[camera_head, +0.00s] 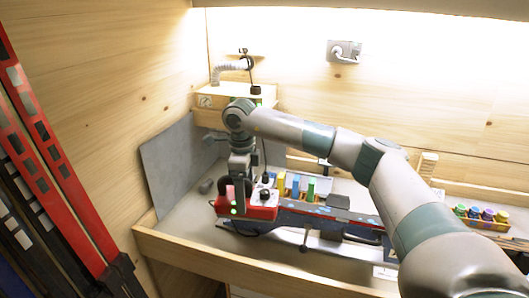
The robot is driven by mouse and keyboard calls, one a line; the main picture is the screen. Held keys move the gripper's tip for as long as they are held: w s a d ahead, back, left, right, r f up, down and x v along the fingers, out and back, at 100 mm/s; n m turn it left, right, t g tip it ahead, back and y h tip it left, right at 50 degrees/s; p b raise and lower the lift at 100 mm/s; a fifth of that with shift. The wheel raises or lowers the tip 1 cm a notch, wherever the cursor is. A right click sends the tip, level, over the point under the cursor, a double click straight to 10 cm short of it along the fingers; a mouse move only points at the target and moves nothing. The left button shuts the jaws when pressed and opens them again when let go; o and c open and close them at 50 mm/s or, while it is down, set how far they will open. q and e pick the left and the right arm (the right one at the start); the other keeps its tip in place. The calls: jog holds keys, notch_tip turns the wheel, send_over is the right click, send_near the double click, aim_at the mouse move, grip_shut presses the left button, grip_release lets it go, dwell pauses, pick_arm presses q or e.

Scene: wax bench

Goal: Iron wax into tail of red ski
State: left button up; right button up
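A red iron (263,212) with a dark handle sits over the left end of a ski lying along the bench. The ski (330,220) shows a dark blue top surface and a thin red edge; the iron hides its left end. My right gripper (240,188) reaches down from above, shut on the iron's dark handle. Its fingertips are partly hidden by the handle. I cannot tell whether the iron's sole touches the ski. My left gripper is not in view.
Red skis (50,160) lean at the left wall. A grey panel (175,165) stands behind the bench's left end. Coloured wax blocks (296,186) stand behind the ski, and a tray of small coloured jars (480,214) is at right. A wooden rim (250,262) edges the bench's front.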

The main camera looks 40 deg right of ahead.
jog(key=w+d+r+m+p, duration=0.3)
jog(key=d+r+m, duration=0.3)
jog(key=d+m, duration=0.3)
jog(key=shift+w+d+m, duration=0.3)
jog(key=shift+w+m, duration=0.15)
jog(key=shift+m, duration=0.55)
jog(key=shift+f, duration=0.15)
